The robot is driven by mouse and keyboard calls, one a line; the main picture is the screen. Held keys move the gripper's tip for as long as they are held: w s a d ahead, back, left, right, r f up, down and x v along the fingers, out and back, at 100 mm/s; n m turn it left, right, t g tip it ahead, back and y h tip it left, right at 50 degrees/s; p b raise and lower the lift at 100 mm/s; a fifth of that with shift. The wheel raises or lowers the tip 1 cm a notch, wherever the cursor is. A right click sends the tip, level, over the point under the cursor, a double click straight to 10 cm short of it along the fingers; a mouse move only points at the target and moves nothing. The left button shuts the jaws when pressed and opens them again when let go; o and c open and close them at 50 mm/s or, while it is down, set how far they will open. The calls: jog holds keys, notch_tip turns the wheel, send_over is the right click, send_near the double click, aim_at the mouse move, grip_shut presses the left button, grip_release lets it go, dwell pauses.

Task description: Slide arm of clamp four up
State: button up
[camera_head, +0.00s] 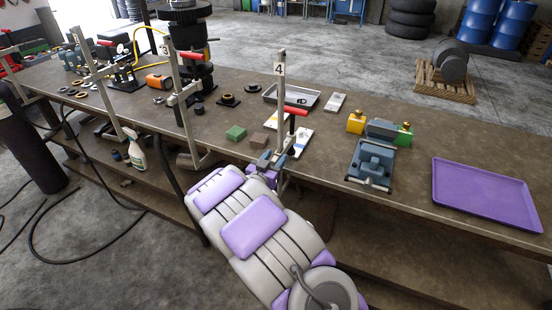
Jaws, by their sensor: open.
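Clamp four (282,84) stands upright at the bench's front edge, its bar marked with a white "4" label near the top. Its sliding arm (294,127) carries a red handle (296,111) and sits partway down the bar, above the bench top. My gripper (267,160) is open, low at the front edge, just left of the clamp's bar and below the red handle. My purple and grey arm hides part of the gripper and the clamp's lower end. I cannot tell whether the fingers touch the clamp.
Other clamps, one marked "3" (166,50), stand to the left along the workbench (415,130). Green (236,133) and brown (259,140) blocks lie left of clamp four. A metal tray (314,99) lies behind. A blue fixture (371,163) and purple tray (486,194) lie right.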

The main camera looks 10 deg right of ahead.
jog(key=shift+x, duration=0.9)
jog(key=shift+s, duration=0.1)
grip_shut()
